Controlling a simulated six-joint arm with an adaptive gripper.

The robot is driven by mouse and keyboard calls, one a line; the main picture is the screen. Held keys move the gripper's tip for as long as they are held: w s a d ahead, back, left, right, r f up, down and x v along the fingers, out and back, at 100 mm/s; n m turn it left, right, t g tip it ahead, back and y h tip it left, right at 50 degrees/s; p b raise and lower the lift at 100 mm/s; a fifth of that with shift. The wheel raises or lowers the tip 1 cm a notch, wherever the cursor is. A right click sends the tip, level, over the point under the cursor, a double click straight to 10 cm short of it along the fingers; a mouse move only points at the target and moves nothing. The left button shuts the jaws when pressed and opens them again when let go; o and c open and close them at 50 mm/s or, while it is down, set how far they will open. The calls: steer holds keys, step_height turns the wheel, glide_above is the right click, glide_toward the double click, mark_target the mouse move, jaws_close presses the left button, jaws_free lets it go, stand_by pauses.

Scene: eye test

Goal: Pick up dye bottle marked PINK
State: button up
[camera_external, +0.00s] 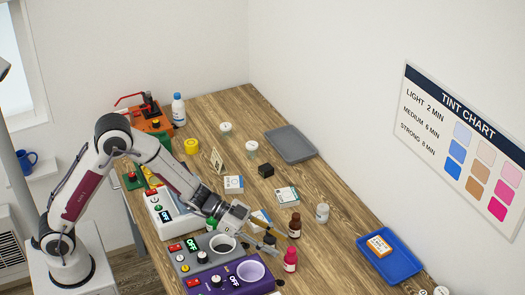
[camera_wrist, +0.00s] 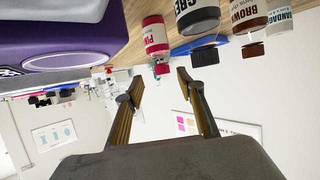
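My gripper (camera_external: 281,242) is open and empty, low over the table just behind and left of the bottle. In the wrist view my gripper (camera_wrist: 158,84) has its two fingers wide apart. The bottle appears beyond the fingertips, not between them; contact cannot be seen.
A dark bottle marked "GRE" (camera_wrist: 197,16), a brown bottle (camera_external: 295,225) and a white bottle (camera_external: 322,213) stand close by. The purple device (camera_external: 229,280) and grey device (camera_external: 208,253) lie left. A blue tray (camera_external: 372,265) is right, with bare table between.

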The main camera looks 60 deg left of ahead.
mark_target(290, 249)
steer(key=shift+w+d, duration=0.2)
steer(key=shift+d, duration=0.05)
steer(key=shift+f, duration=0.1)
steer(key=shift+w+x, duration=0.2)
steer(key=shift+x, duration=2.4)
steer(key=shift+a+r, duration=0.1)
steer(key=shift+r, duration=0.1)
jaws_close()
